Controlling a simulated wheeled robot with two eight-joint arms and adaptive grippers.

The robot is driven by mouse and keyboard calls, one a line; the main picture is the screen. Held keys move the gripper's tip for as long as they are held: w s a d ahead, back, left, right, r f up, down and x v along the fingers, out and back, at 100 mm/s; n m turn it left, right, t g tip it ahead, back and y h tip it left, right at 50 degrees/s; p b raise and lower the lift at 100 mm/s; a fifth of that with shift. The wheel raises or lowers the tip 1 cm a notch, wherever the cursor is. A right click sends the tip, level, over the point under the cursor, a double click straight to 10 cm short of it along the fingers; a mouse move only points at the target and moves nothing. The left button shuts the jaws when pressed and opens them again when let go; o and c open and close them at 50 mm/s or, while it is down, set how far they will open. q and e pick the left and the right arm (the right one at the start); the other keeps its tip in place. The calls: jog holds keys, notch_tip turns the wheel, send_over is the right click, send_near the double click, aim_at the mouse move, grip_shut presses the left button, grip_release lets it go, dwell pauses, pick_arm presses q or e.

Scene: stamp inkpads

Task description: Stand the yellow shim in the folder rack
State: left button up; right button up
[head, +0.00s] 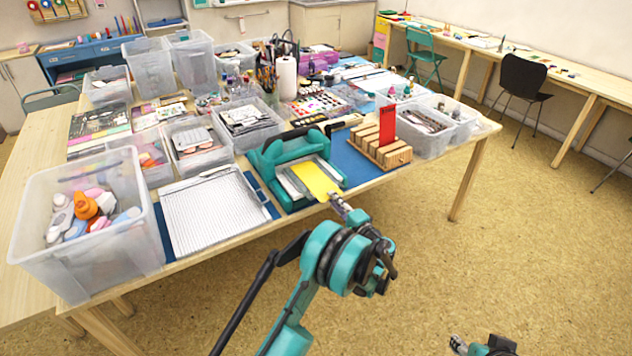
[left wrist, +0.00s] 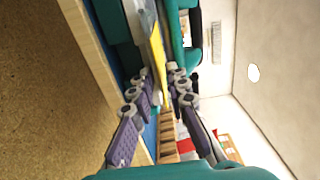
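The yellow shim (head: 314,179) lies flat in the teal press-like machine (head: 272,163) near the table's front edge. My left gripper (head: 338,202) is at the shim's near end. In the left wrist view the shim (left wrist: 157,52) runs between the two fingertips of my left gripper (left wrist: 160,76), one on each side. I cannot tell whether the fingers press on it. The wooden folder rack (head: 390,155) stands to the right on a blue mat, with an upright red folder (head: 387,124) in it. My right gripper (head: 472,346) shows only partly at the bottom edge.
A white ruled board (head: 212,212) and a large clear bin (head: 85,255) stand left of the machine. Clear tubs (head: 428,142) stand behind and right of the rack. A strip of blue mat (head: 352,163) between machine and rack is bare.

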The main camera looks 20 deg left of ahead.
pick_arm(q)
jog(key=shift+r, duration=0.1)
grip_shut()
jog(key=shift+s+d+r+p, duration=0.2)
jog(key=shift+d+r+p, duration=0.05)
jog(key=shift+r, duration=0.3)
jog(key=shift+s+d+r+p, duration=0.15)
jog(key=shift+d+r+p, duration=0.1)
jog(key=shift+r, duration=0.25)
jog(key=s+d+r, duration=0.3)
jog(key=s+d, duration=0.3)
jog(key=d, duration=0.2)
jog(key=s+d+r+p, duration=0.1)
jog(key=s+d+r, duration=0.3)
jog(key=s+d, duration=0.2)
jog(key=shift+s+d, duration=0.15)
jog(key=shift+d, duration=0.7)
